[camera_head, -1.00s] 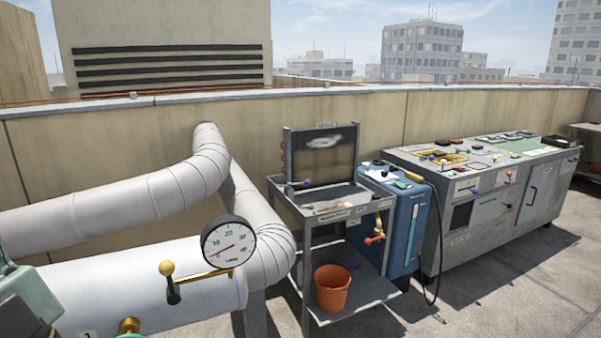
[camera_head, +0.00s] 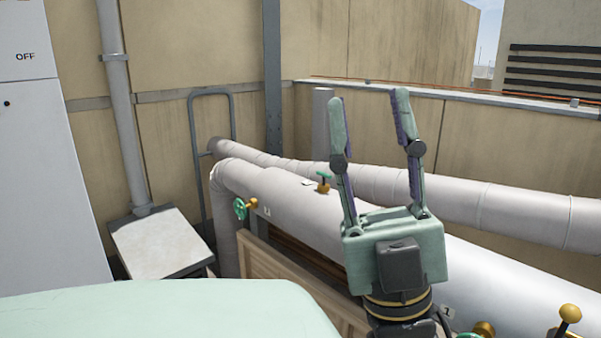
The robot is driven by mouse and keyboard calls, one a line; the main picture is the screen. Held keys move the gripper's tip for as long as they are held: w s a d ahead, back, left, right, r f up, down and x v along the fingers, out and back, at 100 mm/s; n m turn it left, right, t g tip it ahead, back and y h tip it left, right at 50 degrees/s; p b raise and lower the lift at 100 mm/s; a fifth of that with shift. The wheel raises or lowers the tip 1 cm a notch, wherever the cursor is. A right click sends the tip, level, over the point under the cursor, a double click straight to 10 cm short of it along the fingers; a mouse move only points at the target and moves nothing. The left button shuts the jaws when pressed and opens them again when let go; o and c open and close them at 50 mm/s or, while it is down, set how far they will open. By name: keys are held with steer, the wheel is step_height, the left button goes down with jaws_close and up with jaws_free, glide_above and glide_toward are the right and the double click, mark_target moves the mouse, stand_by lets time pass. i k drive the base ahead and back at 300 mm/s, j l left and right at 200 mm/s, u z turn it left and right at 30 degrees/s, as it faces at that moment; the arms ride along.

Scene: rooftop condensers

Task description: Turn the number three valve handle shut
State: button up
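A valve with a green handwheel (camera_head: 240,208) and brass stem sticks out from the near side of the white pipe (camera_head: 285,208). A small number tag (camera_head: 267,211) sits beside it, too small to read surely. A second valve with a green handle (camera_head: 324,182) stands on top of the pipe. A brass valve part (camera_head: 484,329) shows at the bottom right, partly cut off. I cannot tell which valve is number three. My gripper (camera_head: 369,96) is open and empty, fingers pointing up, in front of the pipe and right of both green handles, apart from them.
A brass ball-ended lever (camera_head: 570,314) is at the lower right. A wooden crate (camera_head: 275,262) stands below the pipe. A white box (camera_head: 162,242) and a tall white cabinet (camera_head: 45,165) are at left. A pale green surface (camera_head: 160,318) fills the lower left.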

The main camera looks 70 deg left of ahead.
mark_target(324, 175)
steer(key=u, duration=1.95)
steer(key=i, duration=0.7)
steer(key=i+l, duration=0.1)
steer(key=i, duration=0.6)
steer(key=j+u, duration=0.05)
